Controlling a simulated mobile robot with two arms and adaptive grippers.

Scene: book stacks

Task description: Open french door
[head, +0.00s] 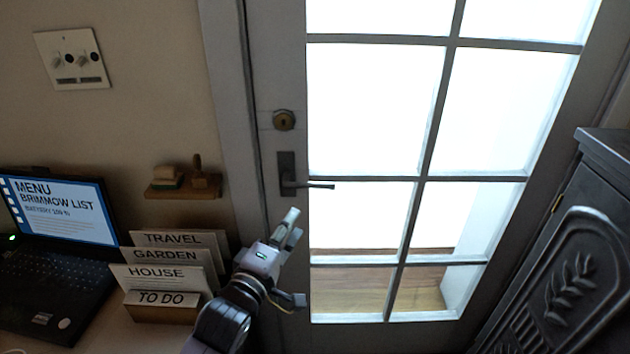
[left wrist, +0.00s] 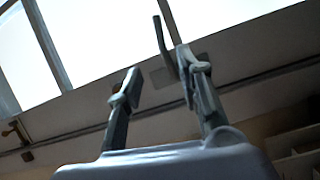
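The french door (head: 375,180) is grey with glass panes and looks shut in its frame. Its dark lever handle (head: 312,186) points right from a plate at the door's left edge, with a round brass lock (head: 284,120) above. My left gripper (head: 293,256) is just below the handle, fingers spread and empty. In the left wrist view, the open fingers (left wrist: 160,72) point toward the door, and the lever (left wrist: 161,36) shows beyond and between their tips. I cannot tell whether a finger touches it. My right gripper is not in view.
A laptop (head: 55,225) and a card holder (head: 160,308) with labelled cards stand on a surface at left. A small wall shelf (head: 184,187) is left of the door frame. A dark carved cabinet (head: 575,250) stands close at right.

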